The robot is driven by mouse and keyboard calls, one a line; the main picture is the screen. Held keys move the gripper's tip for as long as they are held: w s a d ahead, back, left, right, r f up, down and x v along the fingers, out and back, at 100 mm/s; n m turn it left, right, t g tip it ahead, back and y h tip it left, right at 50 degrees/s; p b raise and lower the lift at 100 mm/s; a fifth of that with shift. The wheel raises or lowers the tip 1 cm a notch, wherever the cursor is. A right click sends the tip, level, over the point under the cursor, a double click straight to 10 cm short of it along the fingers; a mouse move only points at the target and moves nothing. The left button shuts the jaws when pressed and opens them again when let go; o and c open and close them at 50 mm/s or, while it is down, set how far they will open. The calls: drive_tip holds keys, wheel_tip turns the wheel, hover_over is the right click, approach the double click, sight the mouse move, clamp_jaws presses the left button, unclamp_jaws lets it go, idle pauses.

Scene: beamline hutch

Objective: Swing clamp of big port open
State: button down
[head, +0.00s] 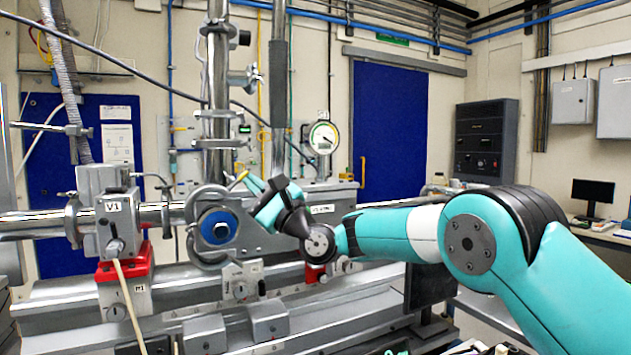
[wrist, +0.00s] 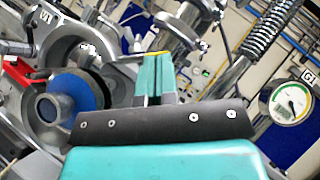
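The big port (head: 217,227) shows as a blue disc with a grey hub on the bench equipment; it also shows at the left of the wrist view (wrist: 88,92). The metal clamp (head: 192,203) curves around the port, with an upper arc and a lower hooked arc. In the wrist view its grey curved metal (wrist: 92,38) is above and behind the blue disc. My gripper (head: 242,180) is at the upper right of the port, beside the clamp. Its teal fingers (wrist: 157,62) look close together, with yellow at the tips. I cannot tell whether they touch the clamp.
A valve block labelled V1 (head: 115,212) stands left of the port. A vertical metal pipe (head: 218,90) rises behind it. A round gauge (head: 323,137) stands at the right, also in the wrist view (wrist: 290,102). A metal rail (head: 60,305) runs below.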

drive_tip(key=shift+s+a+r+n+g+h+p, duration=0.15)
drive_tip(key=shift+s+a+r+n+g+p, duration=0.1)
drive_tip(key=shift+a+r+n+g+p, duration=0.45)
drive_tip(key=shift+s+a+r+n+g+h+p, duration=0.1)
drive_tip(key=shift+s+a+r+n+g+p, duration=0.2)
drive_tip(key=shift+a+r+n+g+p, duration=0.35)
drive_tip(key=shift+s+a+r+n+g+h+p, duration=0.2)
drive_tip(key=shift+a+r+n+g+p, duration=0.3)
drive_tip(key=shift+r+n, duration=0.35)
drive_tip(key=shift+s+a, duration=0.1)
drive_tip(key=shift+a, duration=0.05)
drive_tip(key=shift+f, duration=0.1)
